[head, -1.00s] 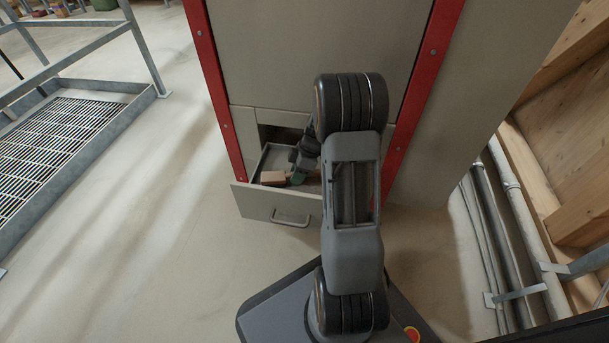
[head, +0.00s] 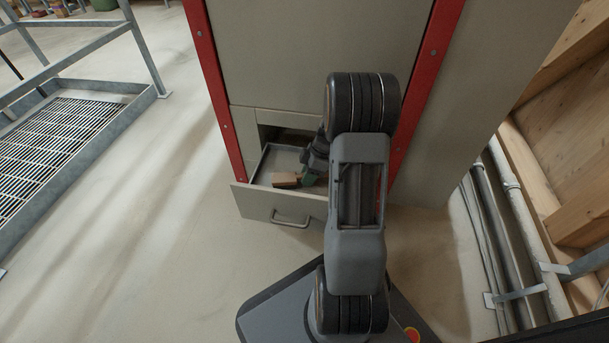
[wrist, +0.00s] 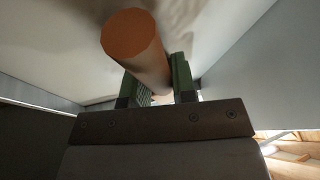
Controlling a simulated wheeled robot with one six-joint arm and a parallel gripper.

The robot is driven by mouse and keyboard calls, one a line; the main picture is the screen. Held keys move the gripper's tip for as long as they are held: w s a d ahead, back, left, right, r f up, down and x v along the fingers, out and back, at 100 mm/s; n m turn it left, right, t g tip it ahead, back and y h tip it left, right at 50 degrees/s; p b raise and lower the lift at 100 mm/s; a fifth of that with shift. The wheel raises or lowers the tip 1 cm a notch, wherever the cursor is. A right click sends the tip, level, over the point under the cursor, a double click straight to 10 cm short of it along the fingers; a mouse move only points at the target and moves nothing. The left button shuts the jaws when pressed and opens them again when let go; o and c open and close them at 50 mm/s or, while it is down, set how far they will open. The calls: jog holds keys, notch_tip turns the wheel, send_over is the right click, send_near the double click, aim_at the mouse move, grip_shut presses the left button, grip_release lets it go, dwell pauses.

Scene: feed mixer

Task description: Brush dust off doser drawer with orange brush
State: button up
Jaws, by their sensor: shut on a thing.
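The doser drawer (head: 262,203) is pulled out low on the front of the grey cabinet, and its grey inside floor shows at the left. My gripper (head: 307,181) is inside the drawer, partly hidden behind my arm. It is shut on the orange brush, whose wooden-looking block (head: 285,180) sticks out to the left in the head view. In the wrist view the brush's round orange handle end (wrist: 131,32) points toward the camera between the green fingers (wrist: 160,82). The bristles are hidden. Brownish dust marks show on the drawer floor in the wrist view.
The cabinet (head: 320,40) with red edge posts stands above the drawer. A metal grate (head: 55,145) in a frame lies at the left. Pipes (head: 500,220) and timber (head: 570,130) are at the right. The floor left of the drawer is clear.

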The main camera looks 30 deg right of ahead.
jog(key=shift+r, duration=0.2)
jog(key=shift+r+p, duration=2.35)
jog(key=shift+r, duration=1)
